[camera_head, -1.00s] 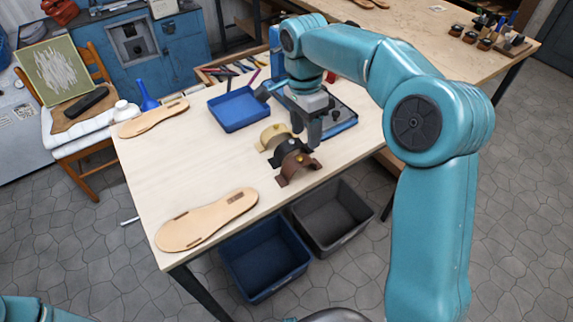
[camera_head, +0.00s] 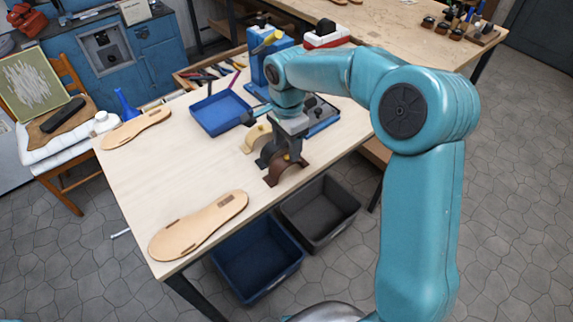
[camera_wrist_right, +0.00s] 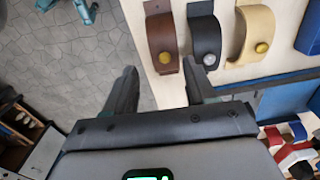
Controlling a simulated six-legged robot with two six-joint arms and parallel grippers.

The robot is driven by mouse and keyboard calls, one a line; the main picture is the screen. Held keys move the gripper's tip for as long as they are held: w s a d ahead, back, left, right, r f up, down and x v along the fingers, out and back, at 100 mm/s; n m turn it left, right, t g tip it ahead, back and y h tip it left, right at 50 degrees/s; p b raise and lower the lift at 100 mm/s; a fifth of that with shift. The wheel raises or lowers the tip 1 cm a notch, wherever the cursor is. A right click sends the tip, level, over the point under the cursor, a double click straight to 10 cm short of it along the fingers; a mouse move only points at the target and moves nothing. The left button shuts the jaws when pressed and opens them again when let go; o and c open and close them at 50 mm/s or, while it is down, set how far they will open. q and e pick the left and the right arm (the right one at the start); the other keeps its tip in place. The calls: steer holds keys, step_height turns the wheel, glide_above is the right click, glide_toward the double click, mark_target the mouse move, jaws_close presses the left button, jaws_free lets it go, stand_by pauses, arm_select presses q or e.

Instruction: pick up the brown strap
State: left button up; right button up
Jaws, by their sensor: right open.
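The brown strap (camera_head: 276,178) stands arched at the front edge of the wooden table, nearest in a row with a black strap (camera_head: 265,158) and a cream strap (camera_head: 252,140). In the right wrist view the brown strap (camera_wrist_right: 161,38) has a brass stud, and its lower end lies between and just beyond the fingertips. My right gripper (camera_wrist_right: 160,68) is open and empty; one finger is close to the black strap (camera_wrist_right: 205,35). In the head view the right gripper (camera_head: 286,150) is above the straps and partly hides them. My left gripper is out of view.
Two sandal soles (camera_head: 200,224) (camera_head: 136,128) lie on the table (camera_head: 175,175). A blue tray (camera_head: 220,114) stands behind the straps. A blue bin (camera_head: 258,258) and a grey bin (camera_head: 318,213) are on the floor below the front edge. The table's middle is clear.

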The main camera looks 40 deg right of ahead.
mark_target(286, 157)
steer(key=shift+f, duration=0.35)
steer(key=f, duration=0.1)
steer(key=f+p, duration=0.1)
steer(key=f, duration=0.1)
steer(key=w+f, duration=0.1)
steer(key=shift+d+f+p, duration=0.15)
steer(key=shift+d+p, duration=0.1)
steer(key=shift+p, duration=0.05)
steer(key=shift+s+f, duration=0.15)
steer(key=shift+f, duration=0.05)
steer(key=shift+s+a, duration=0.15)
steer(key=shift+w+f, duration=0.1)
steer(key=shift+w, duration=0.1)
steer(key=c, duration=0.7)
steer(key=shift+c, duration=0.5)
steer(key=shift+s, duration=0.15)
